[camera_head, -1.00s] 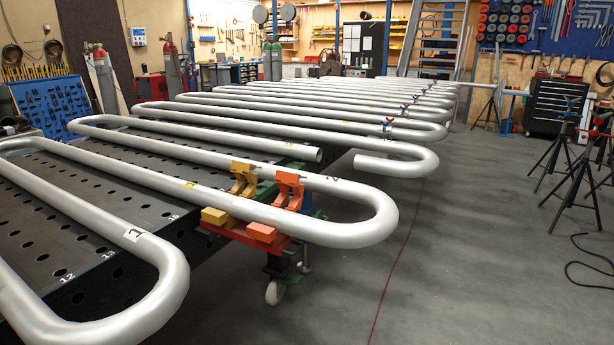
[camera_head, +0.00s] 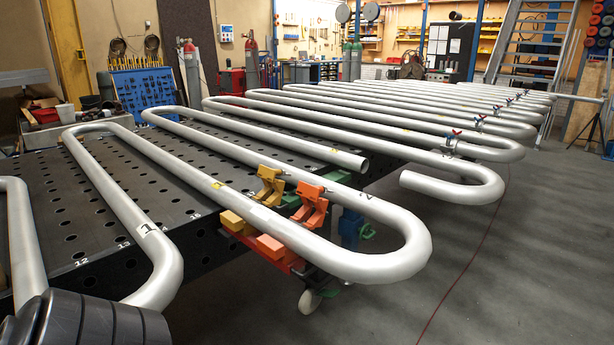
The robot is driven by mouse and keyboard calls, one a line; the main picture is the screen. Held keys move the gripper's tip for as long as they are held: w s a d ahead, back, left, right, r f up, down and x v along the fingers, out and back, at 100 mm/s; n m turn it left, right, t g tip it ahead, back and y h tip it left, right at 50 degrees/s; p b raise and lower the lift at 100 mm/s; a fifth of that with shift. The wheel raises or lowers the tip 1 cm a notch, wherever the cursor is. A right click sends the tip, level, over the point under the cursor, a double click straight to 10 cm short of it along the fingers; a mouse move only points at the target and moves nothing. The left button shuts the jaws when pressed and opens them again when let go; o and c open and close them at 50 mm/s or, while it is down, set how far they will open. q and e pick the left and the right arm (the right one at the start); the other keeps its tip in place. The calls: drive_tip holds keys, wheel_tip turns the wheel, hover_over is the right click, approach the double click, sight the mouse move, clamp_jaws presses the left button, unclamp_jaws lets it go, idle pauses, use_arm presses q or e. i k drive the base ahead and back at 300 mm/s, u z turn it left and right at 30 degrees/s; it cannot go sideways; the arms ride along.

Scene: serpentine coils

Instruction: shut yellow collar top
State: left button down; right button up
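The yellow collar has a top (camera_head: 268,186) that stands raised at the far side of the front silver pipe coil (camera_head: 350,262). Its yellow lower block (camera_head: 236,223) sits at the near side of the pipe, apart from the top, so the collar looks open. The pipe runs between the two parts. Just right of it is a similar orange collar, its top (camera_head: 312,204) also raised and its lower block (camera_head: 271,247) on the near side. Neither of my grippers is in view.
A black ribbed part, probably of my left arm, fills the bottom left corner. The perforated dark table (camera_head: 95,225) holds the coils. A red bracket (camera_head: 282,258) lies below the collars, with a caster (camera_head: 310,301) under it.

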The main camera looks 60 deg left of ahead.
sight(267, 175)
drive_tip(key=i, duration=3.05)
drive_tip(key=u, duration=4)
drive_tip(key=i, duration=0.5)
